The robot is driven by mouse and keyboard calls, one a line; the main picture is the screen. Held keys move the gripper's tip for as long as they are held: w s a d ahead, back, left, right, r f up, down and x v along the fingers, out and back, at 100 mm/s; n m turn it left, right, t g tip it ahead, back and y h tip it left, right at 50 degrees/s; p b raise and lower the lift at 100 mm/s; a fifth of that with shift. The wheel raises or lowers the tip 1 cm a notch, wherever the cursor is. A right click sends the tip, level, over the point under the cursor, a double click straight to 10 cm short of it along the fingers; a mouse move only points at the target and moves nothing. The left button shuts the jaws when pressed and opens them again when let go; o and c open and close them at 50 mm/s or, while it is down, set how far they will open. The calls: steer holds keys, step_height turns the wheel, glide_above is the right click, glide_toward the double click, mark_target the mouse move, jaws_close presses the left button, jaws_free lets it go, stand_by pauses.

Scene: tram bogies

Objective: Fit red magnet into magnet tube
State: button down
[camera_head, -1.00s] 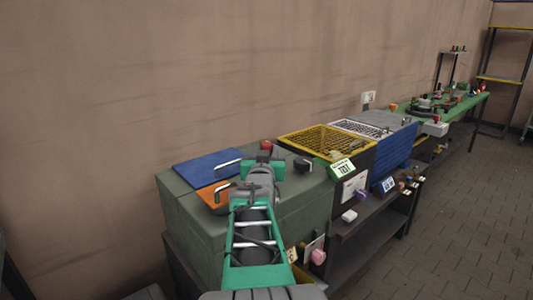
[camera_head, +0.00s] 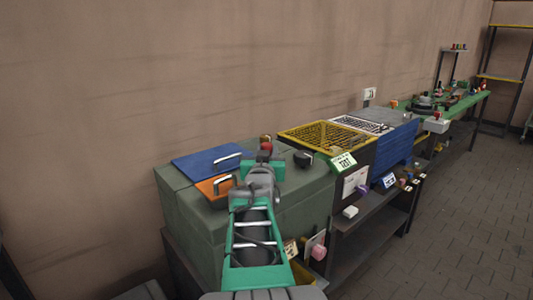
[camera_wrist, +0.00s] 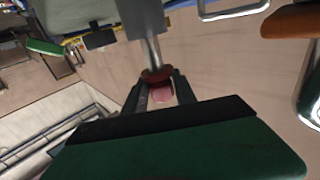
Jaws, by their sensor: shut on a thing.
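My gripper (camera_wrist: 160,88) is shut on a red piece, which I take to be the red magnet (camera_wrist: 156,76). In the wrist view it shows as a dark red disc at the fingertips, with a pinkish part between the fingers. A shiny metal rod (camera_wrist: 151,53) runs from the disc to a grey block (camera_wrist: 140,18). Whether rod and disc are one piece I cannot tell. In the head view a red top (camera_head: 266,147) shows at the far end of my arm, above the green cabinet. I cannot identify the magnet tube with certainty.
The green cabinet (camera_head: 205,235) carries a blue lid (camera_head: 205,162) and an orange lid (camera_head: 214,187), both with metal handles, and a black knob (camera_head: 303,158). A yellow grid tray (camera_head: 325,137) stands to the right. The wall lies close behind.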

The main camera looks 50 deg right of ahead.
steer(key=shift+f+b, duration=1.85)
steer(key=shift+b, duration=0.05)
steer(key=c, duration=1.3)
jaws_free()
steer(key=o, duration=0.4)
steer(key=shift+f, duration=0.15)
steer(key=shift+s+a+f, duration=0.1)
steer(key=v, duration=0.7)
steer(key=shift+s+a+r, duration=0.15)
steer(key=shift+a+r, duration=0.1)
steer(key=shift+r, duration=0.05)
